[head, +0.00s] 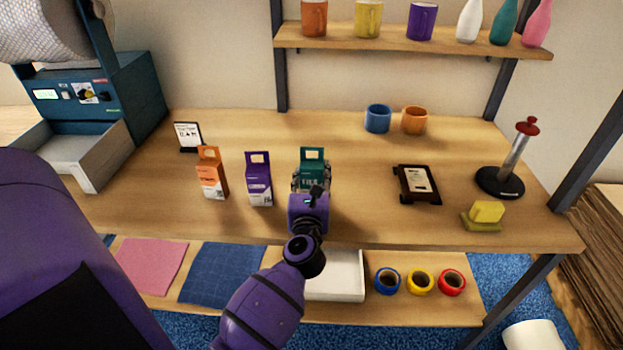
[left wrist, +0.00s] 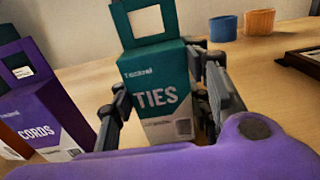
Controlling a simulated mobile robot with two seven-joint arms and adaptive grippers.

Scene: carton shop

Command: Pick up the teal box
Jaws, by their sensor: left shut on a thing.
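The teal box (head: 312,157) stands on the table at the right end of a row of three boxes. It has a hang tab with a window on top. In the left wrist view the teal box (left wrist: 158,88) reads "TIES" and leans slightly in the picture. My left gripper (head: 311,178) is around the teal box, one finger on each side. In the left wrist view my left gripper (left wrist: 165,105) is shut on it. The box's lower part is hidden behind the gripper in the head view. I cannot tell whether its base touches the table. My right gripper is not in view.
A purple box (head: 258,180) stands close left of the teal box, and an orange box (head: 211,174) stands further left. Blue (head: 377,119) and orange (head: 414,121) mugs stand behind. Table between is clear.

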